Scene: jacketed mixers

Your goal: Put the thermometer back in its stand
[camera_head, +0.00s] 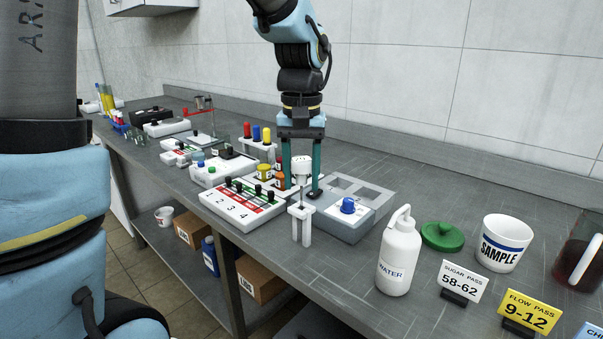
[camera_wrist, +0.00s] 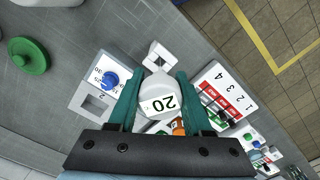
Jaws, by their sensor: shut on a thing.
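The thermometer has a white round dial head (camera_head: 302,166) with a thin dark stem below it. Its face, reading 20, shows in the wrist view (camera_wrist: 158,97). My gripper (camera_head: 301,190) has its teal fingers on either side of the dial head and is shut on it; it also shows in the wrist view (camera_wrist: 159,76). The white stand (camera_head: 302,225) is upright on the bench, directly below the dial in the head view. In the wrist view the stand (camera_wrist: 157,55) lies just past the dial. I cannot tell whether the stem tip is in the stand.
A numbered switch box (camera_head: 242,205) stands left of the stand, and a grey box with a blue knob (camera_head: 348,206) to the right. A water bottle (camera_head: 398,255), green lid (camera_head: 442,236) and sample cup (camera_head: 502,243) are farther right.

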